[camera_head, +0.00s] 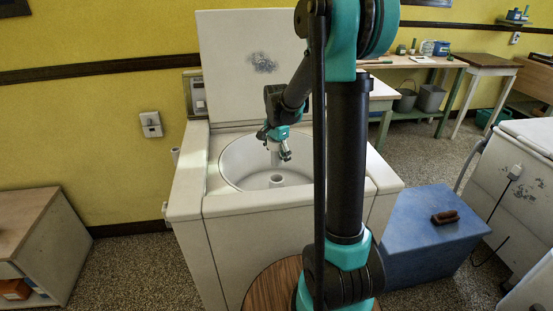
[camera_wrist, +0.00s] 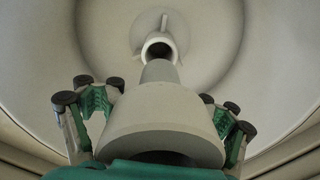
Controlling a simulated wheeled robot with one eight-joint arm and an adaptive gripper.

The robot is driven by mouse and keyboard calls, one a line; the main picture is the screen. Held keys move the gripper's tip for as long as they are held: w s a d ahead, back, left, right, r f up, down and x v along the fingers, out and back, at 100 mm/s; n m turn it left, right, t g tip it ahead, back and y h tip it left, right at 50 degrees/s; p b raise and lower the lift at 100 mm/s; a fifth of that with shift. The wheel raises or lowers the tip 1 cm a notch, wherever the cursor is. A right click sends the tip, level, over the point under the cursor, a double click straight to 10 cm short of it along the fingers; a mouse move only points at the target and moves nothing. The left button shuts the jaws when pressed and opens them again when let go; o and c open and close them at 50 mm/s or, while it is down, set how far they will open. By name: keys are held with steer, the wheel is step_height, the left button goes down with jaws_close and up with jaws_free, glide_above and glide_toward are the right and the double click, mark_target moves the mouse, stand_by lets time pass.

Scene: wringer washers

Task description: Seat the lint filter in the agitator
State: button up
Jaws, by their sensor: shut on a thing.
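The lint filter (camera_wrist: 165,120) is a pale grey, stepped cone with a wide end near the camera and a narrow end pointing away. My gripper (camera_wrist: 162,110) is shut on it, with green-padded fingers on both sides. In the head view my gripper (camera_head: 278,138) is inside the washer tub and the filter (camera_head: 275,158) hangs below it. The agitator (camera_head: 277,180) stands in the tub, apart from and just below the filter. In the wrist view the agitator's open round top (camera_wrist: 158,47) shows beyond the filter's narrow end, which overlaps its near rim.
The white washer (camera_head: 185,205) has its lid (camera_head: 255,60) raised behind the tub (camera_head: 232,165). A blue box (camera_head: 425,235) with a brown brush (camera_head: 445,217) stands at the right. A cabinet (camera_head: 25,225) is at the left. My arm hides part of the washer's right side.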

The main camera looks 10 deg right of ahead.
steer(key=shift+f, duration=2.95)
steer(key=shift+f, duration=3.4)
stand_by(1.0)
steer(key=shift+o, duration=0.4)
steer(key=shift+s+f, duration=0.15)
steer(key=shift+f, duration=0.6)
